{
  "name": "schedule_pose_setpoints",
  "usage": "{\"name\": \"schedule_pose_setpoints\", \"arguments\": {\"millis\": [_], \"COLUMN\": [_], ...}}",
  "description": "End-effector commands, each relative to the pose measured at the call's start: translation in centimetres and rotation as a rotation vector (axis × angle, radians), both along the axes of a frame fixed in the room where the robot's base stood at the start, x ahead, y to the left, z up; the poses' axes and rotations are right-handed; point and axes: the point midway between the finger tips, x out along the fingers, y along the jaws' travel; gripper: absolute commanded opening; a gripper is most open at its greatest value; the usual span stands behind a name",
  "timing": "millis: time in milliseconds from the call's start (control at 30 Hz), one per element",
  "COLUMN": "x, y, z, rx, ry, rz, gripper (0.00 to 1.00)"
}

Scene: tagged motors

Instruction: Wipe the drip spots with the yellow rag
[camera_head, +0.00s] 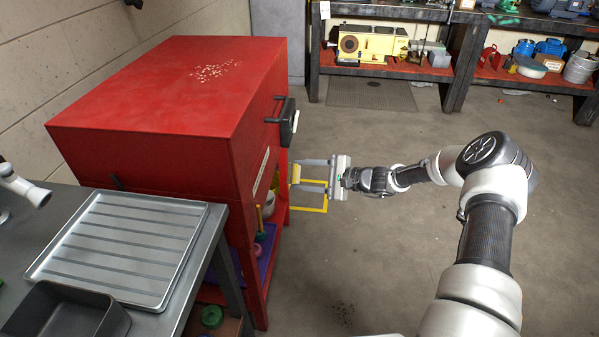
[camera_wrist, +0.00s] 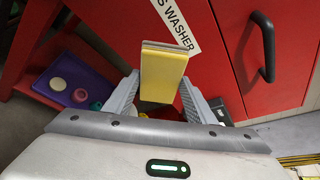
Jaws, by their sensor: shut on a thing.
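My gripper (camera_head: 308,173) is beside the right side of the red parts washer, below its top. In the wrist view my gripper (camera_wrist: 158,95) is shut on a yellow folded piece, the yellow rag (camera_wrist: 163,76), with a grey upper edge. The rag shows only as a small yellow patch (camera_head: 296,174) in the head view. Pale specks (camera_head: 215,71) are scattered on the washer's red top (camera_head: 150,95). I cannot tell which specks are the drip spots.
The washer has a black handle (camera_wrist: 265,47) near my gripper. Its open lower shelf holds a purple tray (camera_wrist: 62,85) with small round things. A metal bench with a ribbed tray (camera_head: 125,245) and a dark pan (camera_head: 65,312) stands at left. The middle floor is clear.

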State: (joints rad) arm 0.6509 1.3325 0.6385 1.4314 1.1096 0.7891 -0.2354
Motion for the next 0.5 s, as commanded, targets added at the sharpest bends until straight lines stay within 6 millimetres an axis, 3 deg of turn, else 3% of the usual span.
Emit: {"name": "schedule_pose_setpoints", "arguments": {"millis": [300,500], "x": [0.6,0.9], "y": [3.5,4.8], "z": [-1.0,-1.3], "rx": [0.001,0.001], "ry": [0.0,-0.001], "rz": [0.001,-0.001], "gripper": [0.32,0.32]}}
